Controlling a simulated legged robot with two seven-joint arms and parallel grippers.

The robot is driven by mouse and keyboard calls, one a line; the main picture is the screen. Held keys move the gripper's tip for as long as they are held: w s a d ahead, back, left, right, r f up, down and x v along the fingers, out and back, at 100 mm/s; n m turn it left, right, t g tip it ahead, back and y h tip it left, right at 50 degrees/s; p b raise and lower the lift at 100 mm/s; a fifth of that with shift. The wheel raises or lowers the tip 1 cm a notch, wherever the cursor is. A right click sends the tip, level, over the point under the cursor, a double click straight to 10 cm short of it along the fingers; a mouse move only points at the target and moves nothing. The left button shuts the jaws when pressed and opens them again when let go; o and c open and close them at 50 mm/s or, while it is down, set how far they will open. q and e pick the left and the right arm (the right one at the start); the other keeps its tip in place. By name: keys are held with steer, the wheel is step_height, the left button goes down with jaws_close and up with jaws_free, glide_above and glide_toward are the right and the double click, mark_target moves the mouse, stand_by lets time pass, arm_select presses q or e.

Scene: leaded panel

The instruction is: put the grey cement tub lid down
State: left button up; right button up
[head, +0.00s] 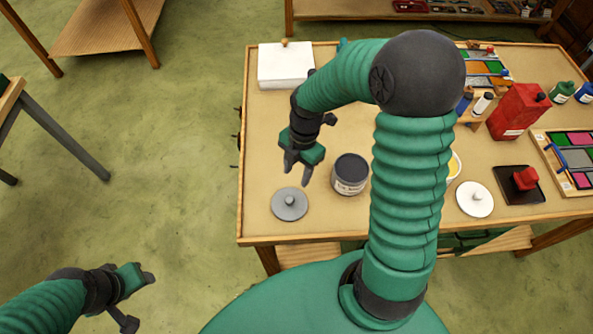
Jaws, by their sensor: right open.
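The grey cement tub lid (289,204), a round disc with a small knob, lies flat on the table near its front left corner. My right gripper (297,178) is open just above and behind the lid, fingers pointing down, apart from it as far as I can tell. The cement tub (351,175), a dark grey can with a pale label, stands upright to the right of the lid. My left gripper (146,280) is off the table at the lower left, over the floor; its finger gap does not show clearly.
A white box (286,66) sits at the table's back left. To the right are a white knobbed lid (475,199), a dark pad with a red knob (525,179), a red can (518,111) and a panel of coloured panes (575,155). My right arm hides the table's middle.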

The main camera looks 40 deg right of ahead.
steer(key=s+a+r+m+t, duration=0.1)
steer(key=s+a+m, duration=0.1)
steer(key=m, duration=0.8)
steer(key=s+a+r+m+t+h, duration=0.1)
steer(key=a+m, duration=0.3)
steer(key=m, duration=0.6)
steer(key=shift+s+r+m+t+h+b, duration=0.35)
steer(key=shift+s+t, duration=0.15)
steer(key=shift+s, duration=0.35)
